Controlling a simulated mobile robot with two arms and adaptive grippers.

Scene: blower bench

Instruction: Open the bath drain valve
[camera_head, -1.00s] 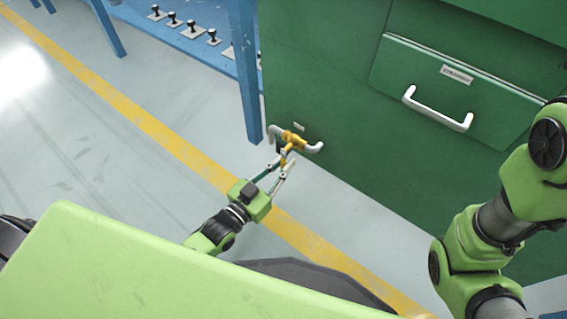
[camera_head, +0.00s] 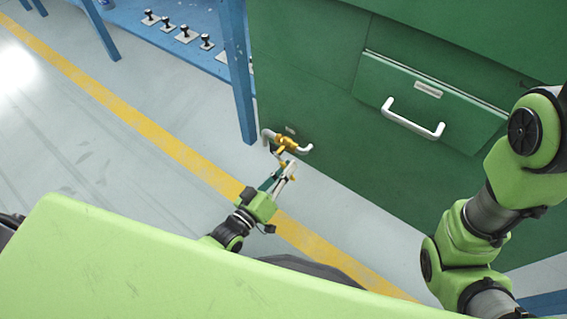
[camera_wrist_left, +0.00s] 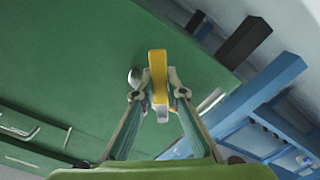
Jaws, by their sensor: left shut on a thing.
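The bath drain valve (camera_head: 286,142) sticks out low on the green cabinet's front. The fingers hide part of the handle. My right arm shows at the right of the head view, but its gripper is out of frame.
The green cabinet (camera_head: 335,110) has a drawer with a white handle (camera_head: 412,120). A blue bench leg (camera_head: 238,80) stands close left of the valve. Several black-knobbed parts sit on the bench's lower shelf. The floor left of the yellow line (camera_head: 140,125) is clear.

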